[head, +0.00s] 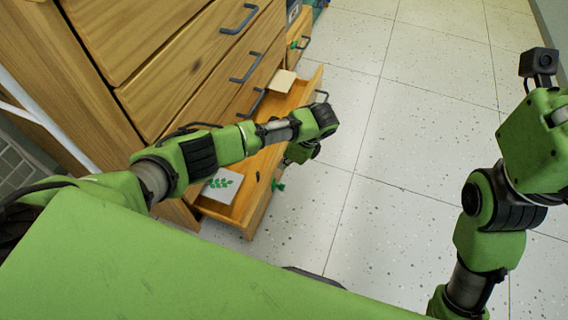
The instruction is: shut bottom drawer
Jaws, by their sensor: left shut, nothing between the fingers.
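The bottom drawer (262,207) of the wooden cabinet (150,75) is pulled out over the floor. A white card with a green leaf print (222,184) and a cream block (283,81) lie in it. A dark handle (322,95) shows at the far end of its front. My left arm reaches across the open drawer and hides its middle. My left gripper (299,153) points down by the drawer front and is shut with nothing in it. Its fingertips are mostly hidden, so I cannot tell whether it touches the front. My right arm stands at the right, and its fingers are not visible.
The drawers above, with dark handles (240,18), are shut. Another open drawer (299,38) with something green in it shows farther back. The speckled tile floor (410,120) is clear between the drawer and my right arm. A wall edge is at the upper right.

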